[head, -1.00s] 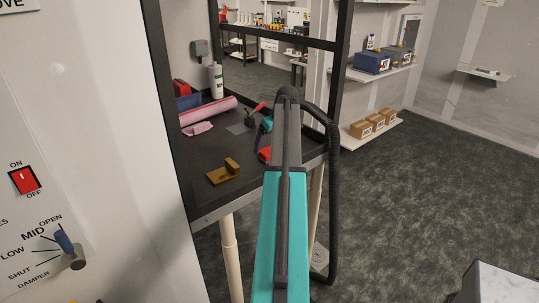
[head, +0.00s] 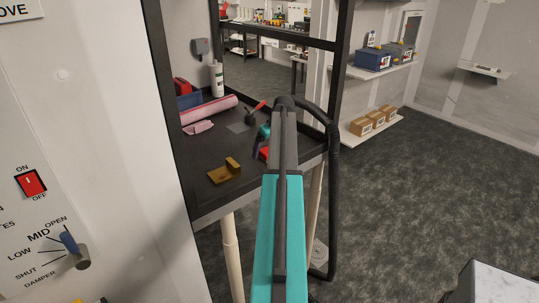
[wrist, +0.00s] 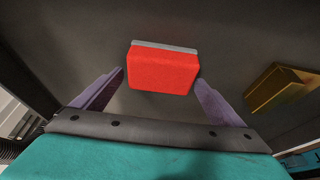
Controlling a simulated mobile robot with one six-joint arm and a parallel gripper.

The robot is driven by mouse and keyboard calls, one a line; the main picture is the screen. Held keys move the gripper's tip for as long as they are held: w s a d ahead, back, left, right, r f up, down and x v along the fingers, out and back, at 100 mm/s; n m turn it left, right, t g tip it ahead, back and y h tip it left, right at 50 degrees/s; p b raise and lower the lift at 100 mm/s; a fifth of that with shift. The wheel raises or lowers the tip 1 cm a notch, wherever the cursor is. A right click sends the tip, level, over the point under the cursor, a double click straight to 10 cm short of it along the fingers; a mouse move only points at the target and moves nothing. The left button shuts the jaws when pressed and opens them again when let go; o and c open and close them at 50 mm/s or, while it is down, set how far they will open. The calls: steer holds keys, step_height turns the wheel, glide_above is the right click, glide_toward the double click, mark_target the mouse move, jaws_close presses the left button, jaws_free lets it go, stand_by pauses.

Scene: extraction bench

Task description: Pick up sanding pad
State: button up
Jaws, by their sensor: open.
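The sanding pad looks like a red block with a grey layer along its far edge; it lies on the dark bench top in the wrist view (wrist: 163,72). In the head view only a small red part of it (head: 264,153) shows beside my arm, which hides the rest. My gripper (wrist: 160,80) is open, with one purple finger to the left of the pad and one to the right. Gaps show between the pad and both fingers. The pad sits centred between them, slightly beyond the tips. How high the fingers are above the bench is hard to tell.
A brown-yellow angled block (head: 225,171) lies near the bench's front edge and shows at the right in the wrist view (wrist: 278,88). A pink roll (head: 209,110), a pink cloth (head: 198,128) and a white bottle (head: 217,79) are further back. A dark frame post (head: 168,110) stands left.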

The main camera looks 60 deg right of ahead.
steer(key=c, duration=1.1)
steer(key=shift+r, duration=0.15)
steer(key=shift+c, duration=0.2)
steer(key=shift+r+b, duration=1.6)
steer(key=shift+r, duration=3.3)
steer(key=o, duration=0.5)
steer(key=c, duration=0.4)
steer(key=shift+m, duration=0.3)
steer(key=shift+w+a+p, duration=0.95)
steer(key=shift+a+p, duration=0.35)
steer(key=shift+a, duration=2.6)
steer(key=shift+w+a+p, duration=0.9)
steer(key=shift+a+p, duration=0.4)
steer(key=shift+a, duration=2.65)
steer(key=shift+w+a+p, duration=0.95)
steer(key=shift+a+p, duration=0.35)
steer(key=shift+a, duration=2.6)
